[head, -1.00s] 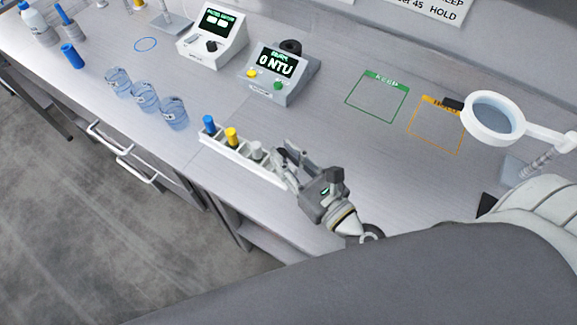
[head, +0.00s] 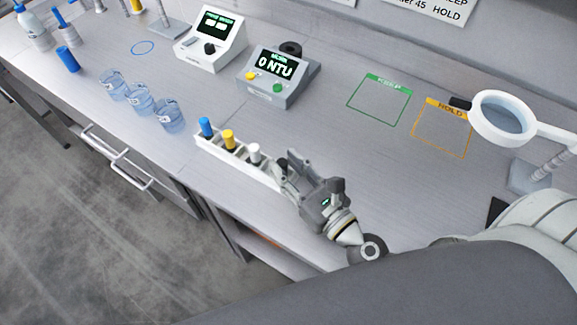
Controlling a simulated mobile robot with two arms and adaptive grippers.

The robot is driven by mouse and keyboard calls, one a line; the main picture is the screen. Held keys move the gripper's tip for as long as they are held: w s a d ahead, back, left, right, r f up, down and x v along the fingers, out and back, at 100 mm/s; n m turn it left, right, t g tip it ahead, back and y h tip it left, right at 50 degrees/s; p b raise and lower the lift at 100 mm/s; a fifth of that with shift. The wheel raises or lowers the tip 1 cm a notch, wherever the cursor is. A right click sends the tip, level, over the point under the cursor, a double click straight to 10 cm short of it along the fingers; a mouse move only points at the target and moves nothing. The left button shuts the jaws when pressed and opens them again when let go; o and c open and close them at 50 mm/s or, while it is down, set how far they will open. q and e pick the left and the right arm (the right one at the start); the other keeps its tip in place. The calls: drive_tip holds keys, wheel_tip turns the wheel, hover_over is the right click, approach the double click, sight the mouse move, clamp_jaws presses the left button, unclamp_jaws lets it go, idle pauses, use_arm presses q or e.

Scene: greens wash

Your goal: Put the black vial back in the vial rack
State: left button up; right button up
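The white vial rack (head: 209,145) stands near the counter's front edge. It holds a blue-capped vial (head: 206,127), a yellow-capped vial (head: 228,139) and a white-capped vial (head: 254,153), all upright. My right gripper (head: 284,170) is low at the rack's right end, beside the white-capped vial, and covers that end. I cannot make out the black vial; dark parts show at the fingers, but I cannot tell vial from finger. Whether the fingers are shut is also unclear. My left gripper is out of view.
A turbidity meter (head: 262,88) reading 0 NTU stands behind the rack. Several clear beakers (head: 140,99) are to the left. Green (head: 380,101) and orange (head: 441,131) marked squares lie empty, and a magnifier (head: 502,117) stands at right. The counter behind my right gripper is clear.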

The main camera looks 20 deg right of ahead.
drive_tip(key=shift+o, duration=0.6)
drive_tip(key=shift+r, duration=0.15)
drive_tip(key=b+v, duration=0.1)
drive_tip(key=v, duration=0.1)
drive_tip(key=b+v, duration=0.3)
drive_tip(key=v, duration=0.1)
drive_tip(key=shift+f, duration=0.3)
drive_tip(key=v, duration=0.1)
drive_tip(key=b+v, duration=0.1)
drive_tip(key=v, duration=0.2)
drive_tip(key=shift+r+b, duration=0.35)
drive_tip(key=shift+v, duration=1.05)
